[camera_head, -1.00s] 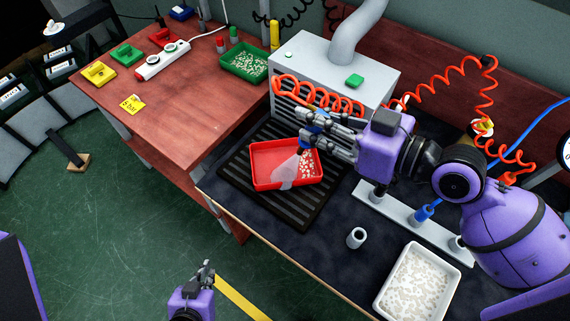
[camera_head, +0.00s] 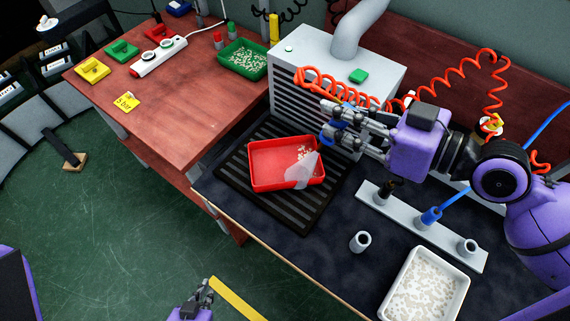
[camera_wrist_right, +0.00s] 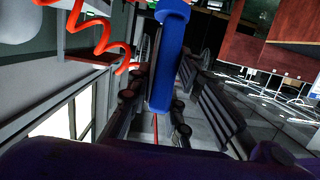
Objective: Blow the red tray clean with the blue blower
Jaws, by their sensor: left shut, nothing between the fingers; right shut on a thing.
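The red tray (camera_head: 262,170) lies on a black slatted grate. Small pale bits are gathered in its far right part; the left part looks bare. My right gripper (camera_head: 326,122) is shut on the blue blower (camera_head: 334,138), above and right of the tray's far right corner. The blower also shows between the fingers in the right wrist view (camera_wrist_right: 166,70). A translucent whitish air cone (camera_head: 302,173) reaches over the tray's right side and hides part of it. My left gripper (camera_head: 207,286) is shut and empty, low over the floor at the bottom edge.
The grate (camera_head: 293,212) lies before a grey vented box (camera_head: 300,75). A red coiled hose (camera_head: 460,75) hangs behind my right arm. A holder strip (camera_head: 405,212) and a white tray of pale bits (camera_head: 465,285) lie right. A green tray (camera_head: 262,62) stands on the left table.

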